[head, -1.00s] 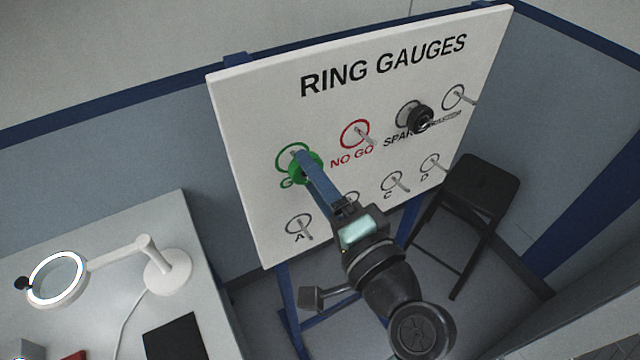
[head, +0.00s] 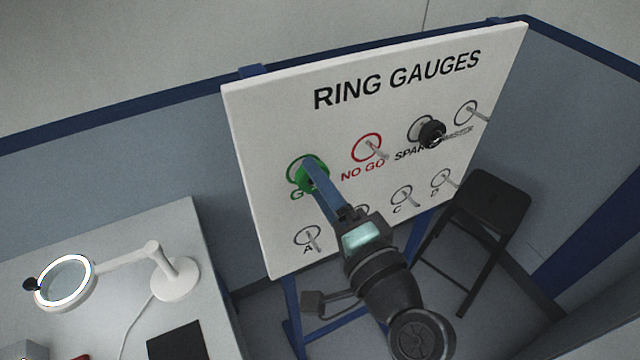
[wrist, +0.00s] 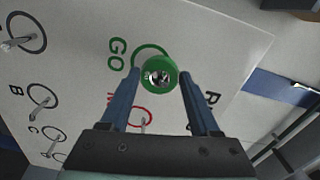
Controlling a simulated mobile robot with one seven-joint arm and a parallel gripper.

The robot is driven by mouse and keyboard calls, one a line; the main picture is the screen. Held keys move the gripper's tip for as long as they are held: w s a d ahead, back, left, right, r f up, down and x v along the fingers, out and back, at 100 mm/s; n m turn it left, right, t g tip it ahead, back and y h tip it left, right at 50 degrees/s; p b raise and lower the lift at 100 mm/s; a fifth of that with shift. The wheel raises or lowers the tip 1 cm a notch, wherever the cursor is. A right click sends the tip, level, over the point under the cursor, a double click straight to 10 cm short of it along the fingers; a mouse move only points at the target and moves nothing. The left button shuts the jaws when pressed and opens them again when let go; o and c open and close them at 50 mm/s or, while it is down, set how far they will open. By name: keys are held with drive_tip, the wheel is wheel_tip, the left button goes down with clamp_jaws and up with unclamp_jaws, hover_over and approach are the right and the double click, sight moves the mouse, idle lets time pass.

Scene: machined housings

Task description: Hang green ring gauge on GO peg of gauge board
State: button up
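The green ring gauge (head: 312,175) is in front of the GO mark, at the upper left of the white gauge board (head: 300,130). My gripper (wrist: 159,74) has one blue finger on each side of the ring, and the ring fills the space between the fingertips. In the wrist view the ring (wrist: 146,82) overlaps the printed green GO circle. Something metallic shows through its hole, seemingly the GO peg (wrist: 158,77). The head view hides most of that peg behind the ring and fingers. Whether the ring touches the board cannot be told.
The red NO GO peg (head: 378,151) is close on the right, and peg A (head: 313,240) is below. A black gauge (head: 432,134) hangs at SPARE. A black stool (head: 482,205) stands right; a desk with a ring lamp (head: 65,283) is left.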

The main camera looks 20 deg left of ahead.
drive_tip(key=o, duration=0.5)
drive_tip(key=shift+s+d, duration=0.1)
drive_tip(key=b+v, duration=0.4)
drive_tip(key=v, duration=0.8)
drive_tip(key=shift+s+d+b, duration=0.3)
drive_tip(key=shift+b, duration=0.05)
drive_tip(key=shift+w+r, duration=0.1)
